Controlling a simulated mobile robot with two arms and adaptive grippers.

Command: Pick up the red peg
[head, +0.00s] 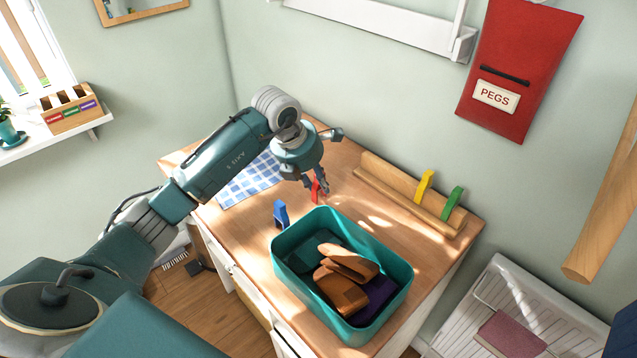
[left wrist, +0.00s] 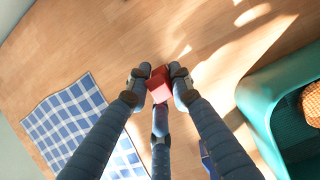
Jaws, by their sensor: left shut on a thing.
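The red peg (head: 316,190) is upright over the wooden table, between the blue peg and the back edge. My left gripper (head: 319,186) reaches down onto it from above and is shut on it. My right gripper is not in view.
A blue peg (head: 280,214) stands just nearer than the red one. A teal bin (head: 396,312) with brown and purple things is at the front. A wooden rack (head: 400,190) with yellow (head: 424,186) and green (head: 452,203) pegs lies along the back. A checked cloth (head: 249,181) lies left.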

